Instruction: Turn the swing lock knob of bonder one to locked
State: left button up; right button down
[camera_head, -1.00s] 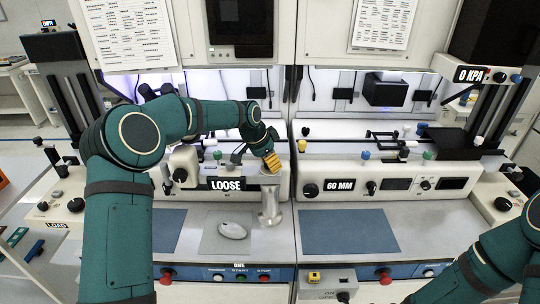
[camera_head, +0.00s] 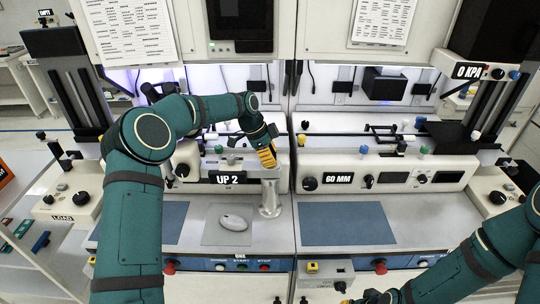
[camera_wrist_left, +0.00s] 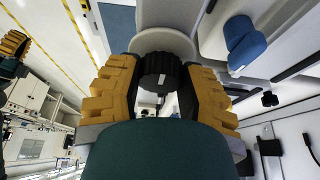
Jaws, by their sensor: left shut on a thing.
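Bonder one (camera_head: 195,158) is the left machine, with a small ONE label below its worktop. Its display (camera_head: 228,178) reads UP 2. My left gripper (camera_head: 267,158) is at the right end of its front, above a grey metal cylinder. In the left wrist view its yellow fingers (camera_wrist_left: 159,95) are shut on either side of a dark ribbed knob (camera_wrist_left: 158,70) with a pale mark. I take it as the swing lock knob; the gripper hides it in the head view. My right arm (camera_head: 460,268) is at lower right, its gripper mostly cut off.
The grey metal cylinder (camera_head: 270,197) stands just below my left gripper. A white mouse (camera_head: 233,222) lies on a grey mat. The neighbouring bonder, showing 60 MM (camera_head: 339,179), stands close on the right. Its blue mat (camera_head: 345,223) is clear.

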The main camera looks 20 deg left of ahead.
pick_arm(q)
jog(key=shift+s+f, duration=0.1)
jog(key=shift+f, duration=0.05)
jog(key=o, duration=1.2)
jog(key=shift+r, duration=0.2)
jog(key=v, duration=1.1)
jog(key=shift+r, duration=0.4)
jog(key=shift+a+f, duration=0.1)
